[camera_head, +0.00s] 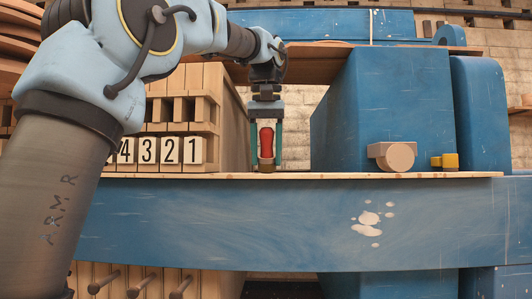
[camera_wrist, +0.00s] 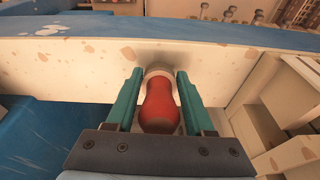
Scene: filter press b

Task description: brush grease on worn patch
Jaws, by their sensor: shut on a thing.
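My gripper (camera_head: 266,164) points down at the wooden ledge (camera_head: 330,176), with its two teal fingers on either side of a red-handled tool (camera_head: 266,142), which looks like the brush. The tool is upright and its lower end is at the ledge; I cannot tell if it touches. In the wrist view my gripper (camera_wrist: 160,74) is shut on the red handle (camera_wrist: 159,103), and a pale collar shows at its far end. No bristles can be made out. The worn patch (camera_head: 368,218) appears as pale blotches on the blue beam (camera_head: 240,222), below and right of my gripper. I cannot identify the grease.
A tan block with a rounded front (camera_head: 392,157) and a small yellow piece (camera_head: 446,161) sit on the ledge at right. Numbered wooden plates (camera_head: 172,151) stand left of my gripper. A big blue block (camera_head: 390,100) rises at right. Wooden handles (camera_head: 142,284) protrude below the beam.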

